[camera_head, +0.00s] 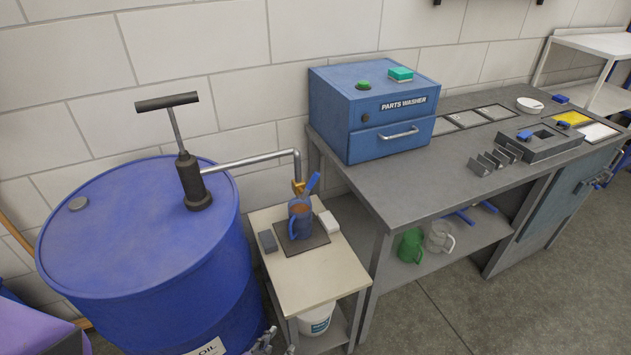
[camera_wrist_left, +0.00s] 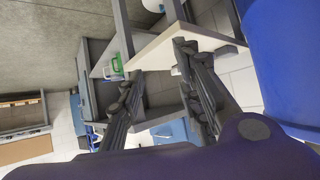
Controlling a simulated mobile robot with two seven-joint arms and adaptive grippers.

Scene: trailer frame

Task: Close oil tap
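The oil tap (camera_head: 298,187) is a small brass fitting at the end of the silver pipe (camera_head: 250,161) from the drum's hand pump. A blue lever (camera_head: 313,183) shows beside it, tilted up to the right. A blue mug (camera_head: 300,222) with brown content stands upright beneath the tap on a dark mat. My left gripper (camera_head: 267,341) is low at the bottom edge, below and apart from the tap, between the drum and the small table. In the left wrist view its fingers (camera_wrist_left: 158,60) are spread with nothing between them. My right gripper is not in view.
The blue oil drum (camera_head: 120,225) with its black pump (camera_head: 193,185) fills the left. The small table (camera_head: 315,285) holds a dark block and a white block. A grey workbench (camera_head: 400,190) with a blue parts washer (camera_head: 375,110) stands to the right. Open floor lies at lower right.

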